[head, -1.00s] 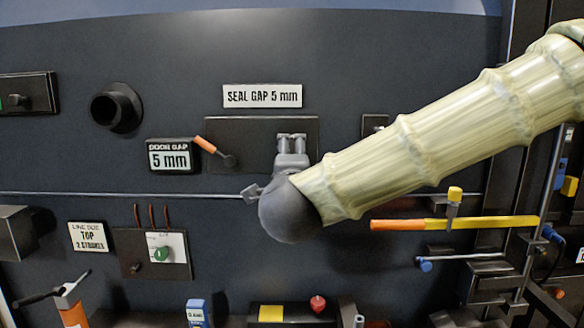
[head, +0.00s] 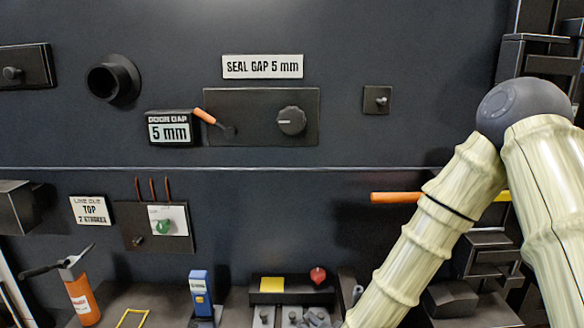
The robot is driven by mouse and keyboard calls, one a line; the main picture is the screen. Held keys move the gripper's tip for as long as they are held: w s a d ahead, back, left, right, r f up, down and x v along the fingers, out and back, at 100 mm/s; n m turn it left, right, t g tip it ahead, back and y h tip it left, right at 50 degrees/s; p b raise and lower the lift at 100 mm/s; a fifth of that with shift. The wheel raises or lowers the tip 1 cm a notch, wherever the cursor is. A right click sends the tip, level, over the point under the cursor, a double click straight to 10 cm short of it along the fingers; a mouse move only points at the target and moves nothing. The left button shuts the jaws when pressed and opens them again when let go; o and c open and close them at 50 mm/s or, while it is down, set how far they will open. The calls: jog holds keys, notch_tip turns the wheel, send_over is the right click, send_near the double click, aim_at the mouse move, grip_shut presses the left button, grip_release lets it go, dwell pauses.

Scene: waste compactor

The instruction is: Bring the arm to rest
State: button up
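My arm shows at the right of the head view in pale ribbed sleeves, bent at a dark grey joint. One sleeved link runs from that joint down and left, out of the bottom edge. My gripper is not in view, so its fingers and anything in them are hidden. A dark panel (head: 262,104) with a round black knob (head: 291,121) and an orange-handled lever (head: 205,116) is in plain sight on the wall, with no part of the arm touching it.
A door gap display (head: 169,128) reads 5 mm, and a plate (head: 262,66) reads SEAL GAP 5 mm. An orange bottle (head: 82,298), a blue box (head: 201,291) and a tray with a red knob (head: 318,275) stand below. An orange-yellow bar (head: 395,198) passes behind the arm.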

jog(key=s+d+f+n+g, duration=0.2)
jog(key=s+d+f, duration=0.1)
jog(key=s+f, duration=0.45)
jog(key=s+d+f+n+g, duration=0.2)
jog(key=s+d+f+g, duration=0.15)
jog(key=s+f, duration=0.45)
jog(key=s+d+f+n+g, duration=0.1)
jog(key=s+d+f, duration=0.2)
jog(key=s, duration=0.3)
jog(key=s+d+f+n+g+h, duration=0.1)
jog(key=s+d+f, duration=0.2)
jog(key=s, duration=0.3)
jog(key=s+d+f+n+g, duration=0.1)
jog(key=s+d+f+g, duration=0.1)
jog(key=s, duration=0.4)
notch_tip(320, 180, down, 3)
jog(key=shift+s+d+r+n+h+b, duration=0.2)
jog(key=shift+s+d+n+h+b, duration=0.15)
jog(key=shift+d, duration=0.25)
